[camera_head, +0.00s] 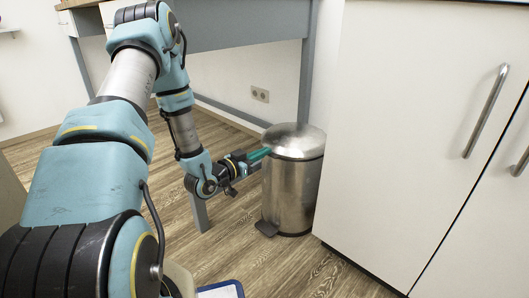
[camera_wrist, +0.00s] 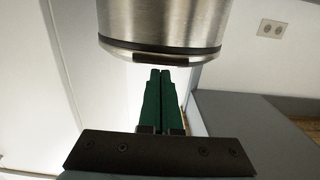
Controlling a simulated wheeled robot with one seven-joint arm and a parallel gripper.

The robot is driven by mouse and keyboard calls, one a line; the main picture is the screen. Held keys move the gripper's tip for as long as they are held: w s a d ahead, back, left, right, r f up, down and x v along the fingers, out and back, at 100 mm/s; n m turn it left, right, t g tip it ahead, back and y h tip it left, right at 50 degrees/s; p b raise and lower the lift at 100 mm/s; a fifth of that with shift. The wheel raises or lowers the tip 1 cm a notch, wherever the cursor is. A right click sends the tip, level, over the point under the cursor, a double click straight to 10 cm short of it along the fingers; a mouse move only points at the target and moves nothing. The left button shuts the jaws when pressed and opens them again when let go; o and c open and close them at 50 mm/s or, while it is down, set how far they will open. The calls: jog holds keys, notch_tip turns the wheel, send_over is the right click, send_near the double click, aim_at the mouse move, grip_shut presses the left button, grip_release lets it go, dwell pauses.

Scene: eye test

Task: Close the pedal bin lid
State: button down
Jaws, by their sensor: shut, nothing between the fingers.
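The pedal bin (camera_head: 291,195) is a brushed-metal cylinder standing on the floor beside the white cabinet. Its domed metal lid (camera_head: 297,138) looks down on the body, with no clear gap at the rim. A dark pedal (camera_head: 266,228) sticks out low on its left. My gripper (camera_head: 262,154) is shut and empty, its green fingers pointing at the lid's left edge. In the wrist view the fingers (camera_wrist: 160,72) are together, just short of the bin's dark-banded rim (camera_wrist: 165,42) in the picture. I cannot tell whether they touch the lid.
The white cabinet (camera_head: 400,130) with bar handles stands close on the bin's right. A blue-grey desk (camera_head: 250,25) with a leg (camera_head: 307,70) is behind. A wall outlet (camera_head: 260,94) is at the back. Wooden floor (camera_head: 265,262) lies open in front of the bin.

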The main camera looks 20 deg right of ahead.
jog(key=shift+a+f+b, duration=0.1)
jog(key=shift+f+b, duration=0.35)
jog(key=shift+f, duration=0.65)
jog(key=r+p+v, duration=0.1)
jog(key=p+v, duration=0.2)
jog(key=v, duration=0.7)
jog(key=w+a+r+n+g+y+p, duration=0.3)
jog(key=a+r+y, duration=0.4)
jog(key=a+y, duration=0.55)
jog(key=s+a+r+n+g+y+p, duration=0.1)
jog(key=s+a+r+n+g, duration=0.15)
jog(key=s+r+n, duration=0.35)
jog(key=s+a+r+n+g+y+p, duration=0.1)
jog(key=s+a+r+n+g+y, duration=0.15)
jog(key=s+r, duration=0.45)
notch_tip(320, 180, up, 35)
jog(key=s+t+p, duration=0.1)
jog(key=p, duration=3.6)
jog(key=shift+s+a+f+h+p, duration=0.15)
jog(key=shift+s+a+h+p, duration=0.15)
jog(key=shift+a+h+p, duration=0.1)
